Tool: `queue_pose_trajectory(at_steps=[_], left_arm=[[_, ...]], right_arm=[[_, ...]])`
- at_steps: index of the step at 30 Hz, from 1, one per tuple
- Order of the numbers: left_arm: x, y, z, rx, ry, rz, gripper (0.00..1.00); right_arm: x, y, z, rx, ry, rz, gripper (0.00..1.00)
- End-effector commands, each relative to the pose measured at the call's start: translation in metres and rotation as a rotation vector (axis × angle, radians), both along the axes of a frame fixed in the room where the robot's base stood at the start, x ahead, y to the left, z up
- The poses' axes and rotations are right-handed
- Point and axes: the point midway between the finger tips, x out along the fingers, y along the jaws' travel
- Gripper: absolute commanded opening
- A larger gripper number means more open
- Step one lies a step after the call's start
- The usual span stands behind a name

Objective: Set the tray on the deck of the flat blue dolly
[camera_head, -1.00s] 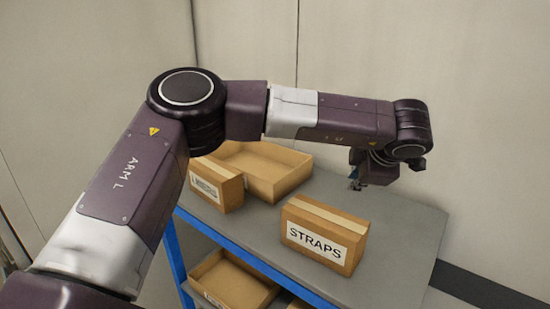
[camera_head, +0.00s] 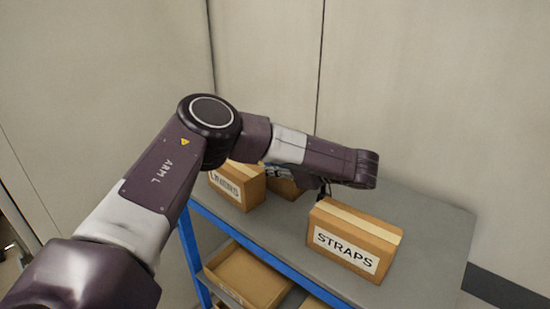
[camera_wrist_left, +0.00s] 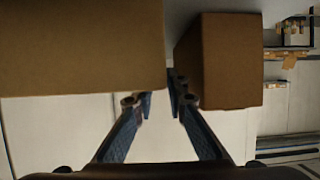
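An open cardboard tray (camera_head: 286,188) stands on the shelf's top deck, mostly hidden behind my left arm; only part of its front wall shows. Another open cardboard tray (camera_head: 245,272) sits on the lower level. I cannot tell which one the task means. My left gripper (camera_head: 279,172) hangs above the top deck and points left, at the tray. In the left wrist view its blue fingers (camera_wrist_left: 160,100) are apart with nothing between them. Brown cardboard surfaces (camera_wrist_left: 80,55) lie ahead on both sides. The blue dolly and my right gripper are not in view.
A closed box marked STRAPS (camera_head: 352,240) stands right of the gripper. Another labelled box (camera_head: 237,187) stands left of the tray. The grey shelf deck (camera_head: 430,230) is bare at right. A pale wall (camera_head: 430,90) stands close behind.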

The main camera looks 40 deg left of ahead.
Motion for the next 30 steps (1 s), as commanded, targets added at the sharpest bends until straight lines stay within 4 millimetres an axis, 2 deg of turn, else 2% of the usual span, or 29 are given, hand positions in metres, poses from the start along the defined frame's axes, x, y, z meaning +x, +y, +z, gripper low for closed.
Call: queue_pose_trajectory(at_steps=[5,11,18,26,30], left_arm=[[0.001,0.009,0.0,-0.001,-0.001,-0.001,0.13],[0.0,0.031,0.001,0.0,-0.001,0.001,0.13],[0.001,0.054,-0.01,0.0,-0.002,0.001,0.13],[0.002,0.056,-0.013,0.0,-0.003,-0.002,0.13],[0.002,0.056,-0.013,0.0,-0.003,-0.002,0.01]], right_arm=[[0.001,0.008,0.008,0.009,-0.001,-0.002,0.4],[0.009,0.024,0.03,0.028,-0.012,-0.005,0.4],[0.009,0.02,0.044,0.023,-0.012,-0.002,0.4],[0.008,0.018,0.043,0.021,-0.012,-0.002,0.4],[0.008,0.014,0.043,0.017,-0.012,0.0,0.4]])
